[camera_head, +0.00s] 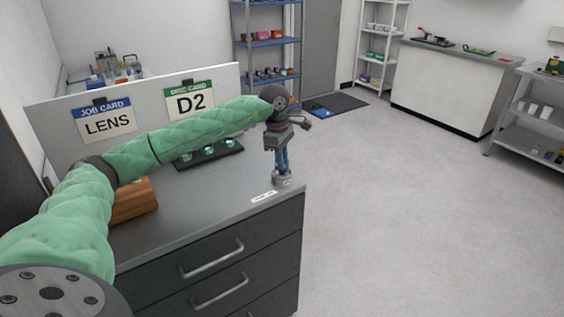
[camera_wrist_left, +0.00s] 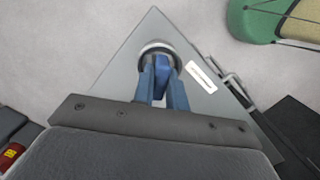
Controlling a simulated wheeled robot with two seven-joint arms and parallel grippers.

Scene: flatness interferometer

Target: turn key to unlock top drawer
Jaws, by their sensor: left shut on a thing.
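My left gripper (camera_head: 282,161) points down at the right front corner of the grey bench top. Its blue fingers are shut on the key, which is mostly hidden between them. In the left wrist view the fingers (camera_wrist_left: 162,90) close over a blue piece, the key (camera_wrist_left: 161,82), above a round grey lock (camera_wrist_left: 153,47). The lock (camera_head: 283,181) also shows in the head view under the fingertips. The top drawer (camera_head: 240,240), dark with a bar handle (camera_head: 212,260), is closed at the bench front. My right gripper is not in view.
A small white label (camera_head: 264,196) lies beside the lock. A wooden box (camera_head: 135,200) and a dark tray (camera_head: 210,155) with several round glass pieces stand on the bench. Job card (camera_head: 106,121) and disc card (camera_head: 190,101) hang on the back panel. Floor to the right is clear.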

